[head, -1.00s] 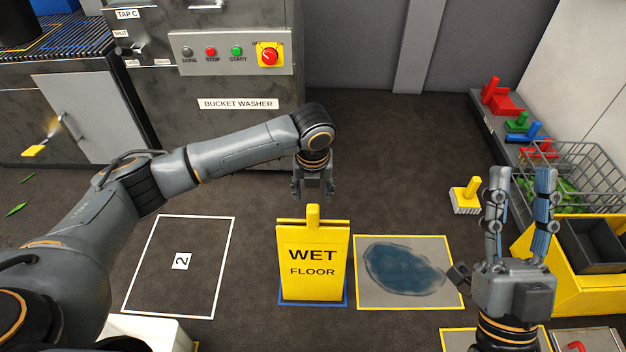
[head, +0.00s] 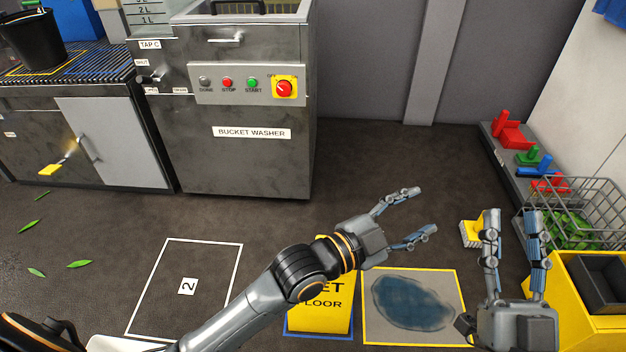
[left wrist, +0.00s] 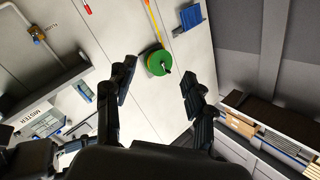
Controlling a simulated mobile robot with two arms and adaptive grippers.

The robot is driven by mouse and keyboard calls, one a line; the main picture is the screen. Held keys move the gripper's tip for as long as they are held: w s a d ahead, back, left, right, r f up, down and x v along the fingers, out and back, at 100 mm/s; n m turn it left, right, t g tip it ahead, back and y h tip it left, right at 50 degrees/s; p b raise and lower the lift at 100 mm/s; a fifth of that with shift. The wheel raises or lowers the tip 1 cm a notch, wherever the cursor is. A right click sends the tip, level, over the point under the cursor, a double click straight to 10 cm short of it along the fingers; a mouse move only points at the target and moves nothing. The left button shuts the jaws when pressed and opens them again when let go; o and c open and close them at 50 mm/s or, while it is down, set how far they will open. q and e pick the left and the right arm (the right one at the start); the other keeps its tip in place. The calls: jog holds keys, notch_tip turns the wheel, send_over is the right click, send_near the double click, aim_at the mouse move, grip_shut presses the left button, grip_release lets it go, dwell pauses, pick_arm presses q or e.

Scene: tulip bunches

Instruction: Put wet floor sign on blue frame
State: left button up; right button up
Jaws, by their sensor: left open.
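The yellow wet floor sign (head: 322,318) stands upright at the bottom middle of the head view, partly hidden behind my left arm. The blue frame (head: 320,337) shows as a blue line around the foot of the sign, so the sign stands within it as far as I can see. My left gripper (head: 425,210) is open and empty, to the right of and above the sign in the picture, apart from it. Its spread fingers also show in the left wrist view (left wrist: 156,82), with nothing between them. My right gripper (head: 514,213) is open and empty at the right, fingers pointing up.
A grey mat with a blue wet patch (head: 415,302) lies right of the sign. A white outlined area marked 2 (head: 212,262) is bare to the left. A yellow brush (head: 470,235), a wire basket (head: 590,205) and a yellow bin (head: 572,290) stand at the right.

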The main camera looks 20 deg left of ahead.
pick_arm(q)
jog(key=s+a+r+n+t+y, duration=0.2)
jog(key=s+a+r+n+t, duration=0.2)
jog(key=a+r+n+t, duration=0.1)
jog(key=s+a+r+n+t+y, duration=0.3)
jog(key=a+n, duration=0.4)
jog(key=a, duration=0.3)
notch_tip(320, 180, up, 3)
jog(key=shift+s+f+n+t+y, duration=0.1)
jog(key=shift+s+n+t+y, duration=0.2)
jog(key=shift+s+t, duration=0.65)
jog(key=shift+w, duration=0.1)
